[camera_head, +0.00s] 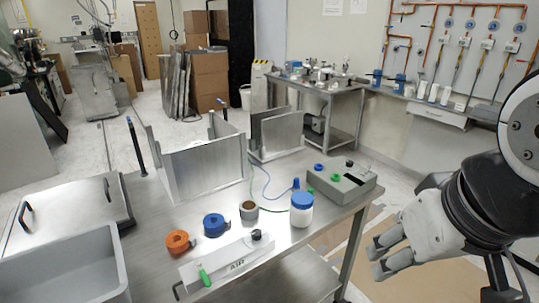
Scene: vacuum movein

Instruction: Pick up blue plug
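A small upright blue piece (296,184), which looks like a plug, stands just behind a white bottle with a blue cap (302,208). The bottle hides its lower part. A thin blue line runs near it on the metal table. Another blue round fitting (318,167) sits on top of the grey control box (343,186), beside a green one (335,177). I cannot tell for sure which is the blue plug. My gripper (376,262) is at the right, off the table's right edge and apart from these things. Its fingers look parted, with nothing between them.
The metal table (270,243) also holds an orange roll (178,242), a blue roll (214,224), a brown-topped cup (249,210) and a white AIR box (230,262) with a green plug (204,276). Upright metal plates (205,163) stand at the back. A grey bin (75,270) is front left.

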